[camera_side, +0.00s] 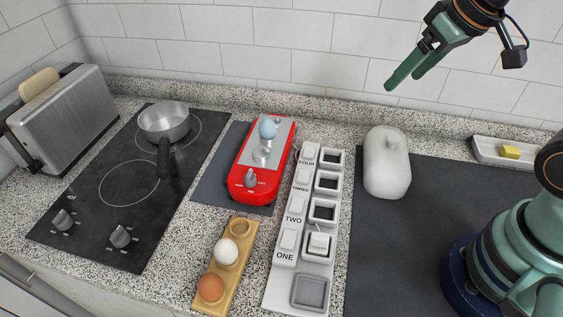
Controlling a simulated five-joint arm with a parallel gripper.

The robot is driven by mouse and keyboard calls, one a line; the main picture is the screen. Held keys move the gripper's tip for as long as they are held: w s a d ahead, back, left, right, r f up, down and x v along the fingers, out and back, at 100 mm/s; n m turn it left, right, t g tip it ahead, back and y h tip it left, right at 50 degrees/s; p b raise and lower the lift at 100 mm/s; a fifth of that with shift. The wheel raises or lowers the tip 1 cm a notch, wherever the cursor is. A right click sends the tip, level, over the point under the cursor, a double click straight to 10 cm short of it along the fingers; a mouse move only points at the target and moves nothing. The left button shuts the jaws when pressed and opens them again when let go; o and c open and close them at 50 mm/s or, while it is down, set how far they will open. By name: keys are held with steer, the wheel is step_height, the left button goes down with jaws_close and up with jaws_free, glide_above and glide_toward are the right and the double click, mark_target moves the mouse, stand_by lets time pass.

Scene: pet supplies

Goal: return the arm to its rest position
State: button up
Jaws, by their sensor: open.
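My gripper (404,74) hangs in the air at the upper right, in front of the tiled wall. Its two green fingers point down and to the left, with a narrow gap between them. It is open and nothing shows between the fingers. It is well above the counter and touches nothing. My arm comes in from the top right edge, and part of it is out of the picture. My base stands at the lower right on a dark mat (398,235).
A white lidded container (387,165) stands on the mat below my gripper. Left of it are a white labelled panel (284,268), a red device (248,189) with a blue egg-shaped thing, a wooden egg holder (239,254), a pan (164,122) and a toaster (62,115). A white tray (483,150) sits at right.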

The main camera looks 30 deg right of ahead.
steer(key=shift+s+d+f, duration=0.25)
steer(key=shift+s+f, duration=0.1)
steer(key=shift+s, duration=0.2)
